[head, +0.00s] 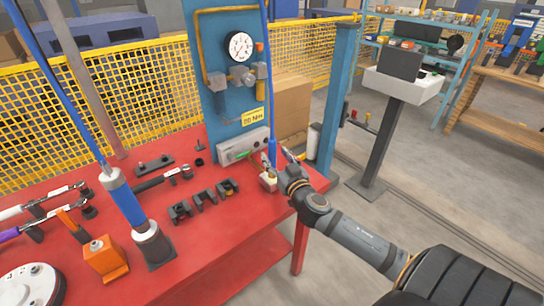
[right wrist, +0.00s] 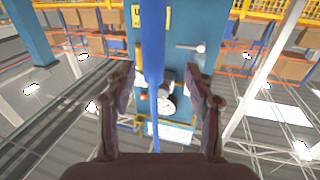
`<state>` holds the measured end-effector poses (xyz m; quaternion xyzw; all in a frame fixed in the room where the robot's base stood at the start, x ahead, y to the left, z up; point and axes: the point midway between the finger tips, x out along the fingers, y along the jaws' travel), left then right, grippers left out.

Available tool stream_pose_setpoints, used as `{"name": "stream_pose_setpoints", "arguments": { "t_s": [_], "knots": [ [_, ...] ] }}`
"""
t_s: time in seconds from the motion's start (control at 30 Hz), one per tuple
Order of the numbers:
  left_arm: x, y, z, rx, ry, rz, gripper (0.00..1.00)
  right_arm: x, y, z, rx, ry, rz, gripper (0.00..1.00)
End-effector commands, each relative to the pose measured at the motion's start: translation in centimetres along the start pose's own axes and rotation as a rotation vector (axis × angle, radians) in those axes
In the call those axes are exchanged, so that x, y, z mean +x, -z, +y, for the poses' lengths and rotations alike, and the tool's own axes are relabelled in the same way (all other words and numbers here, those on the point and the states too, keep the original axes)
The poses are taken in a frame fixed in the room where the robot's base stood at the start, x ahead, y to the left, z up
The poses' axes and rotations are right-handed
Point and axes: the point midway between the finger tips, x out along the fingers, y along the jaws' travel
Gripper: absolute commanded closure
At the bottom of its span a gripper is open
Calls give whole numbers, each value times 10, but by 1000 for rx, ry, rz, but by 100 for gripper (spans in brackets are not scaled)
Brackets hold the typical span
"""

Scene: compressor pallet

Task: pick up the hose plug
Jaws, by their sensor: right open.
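A blue hose (head: 268,95) hangs down beside the blue gauge panel to the right end of the red bench. Its lower end, where the hose plug would be, is small and partly covered by my right gripper (head: 277,158), so I cannot make out the plug clearly. My right gripper is open at the hose's lower end. In the right wrist view the hose (right wrist: 152,45) runs between the spread fingers (right wrist: 158,78), and neither finger visibly closes on it. My left gripper is not in view.
The red bench (head: 205,240) holds a grey box (head: 243,146), black holders (head: 204,199), a blue-and-white tool (head: 125,200) on another hose, an orange block (head: 104,259) and wrenches. A blue post (head: 338,95) stands behind my right arm.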

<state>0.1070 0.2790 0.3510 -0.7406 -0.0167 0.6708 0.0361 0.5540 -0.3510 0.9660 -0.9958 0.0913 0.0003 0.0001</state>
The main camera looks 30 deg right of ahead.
Motion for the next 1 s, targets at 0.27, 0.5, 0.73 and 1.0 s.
{"name": "stream_pose_setpoints", "arguments": {
  "t_s": [0.27,0.5,0.73,1.0],
  "knots": [
    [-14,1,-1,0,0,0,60,39,1,9,3,-4,1,46],
    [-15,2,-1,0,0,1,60,52,-3,7,-1,1,0,46],
    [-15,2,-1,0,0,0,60,52,-3,8,-1,0,-1,63],
    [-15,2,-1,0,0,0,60,51,-3,8,-1,0,-1,99]
  ]
}}
